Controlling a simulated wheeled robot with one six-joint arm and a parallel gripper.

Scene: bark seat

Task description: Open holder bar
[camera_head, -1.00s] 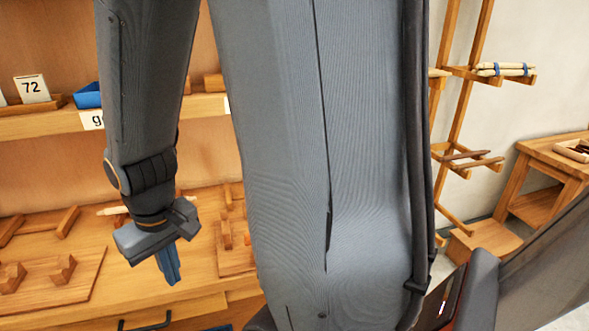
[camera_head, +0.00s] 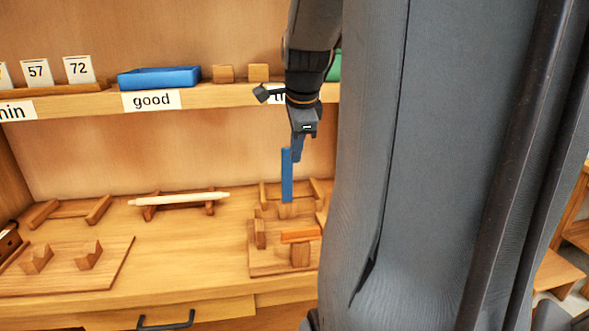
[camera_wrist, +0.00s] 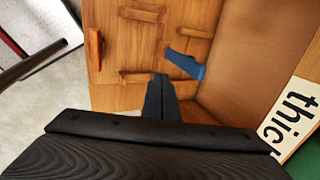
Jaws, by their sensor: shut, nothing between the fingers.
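A blue bar (camera_head: 287,176) stands upright at a wooden holder on the right part of the bench; I take it for the holder bar. Its lower end meets a small wooden block. In the wrist view the blue bar (camera_wrist: 186,66) shows to the right of my fingertips, apart from them. My gripper (camera_head: 298,150) is shut and empty, pointing down close to the bar's top; whether they touch cannot be told in the head view. The holder's base board (camera_head: 262,268) carries several wooden blocks and an orange piece (camera_head: 301,235). My arm hides its right side.
A pale rod (camera_head: 180,199) lies on two wooden supports to the left. A board with two notched blocks (camera_head: 88,256) is farther left. A shelf (camera_head: 215,96) above the bench bears a blue tray (camera_head: 158,77) and number cards. A black drawer handle (camera_head: 166,321) is at the front.

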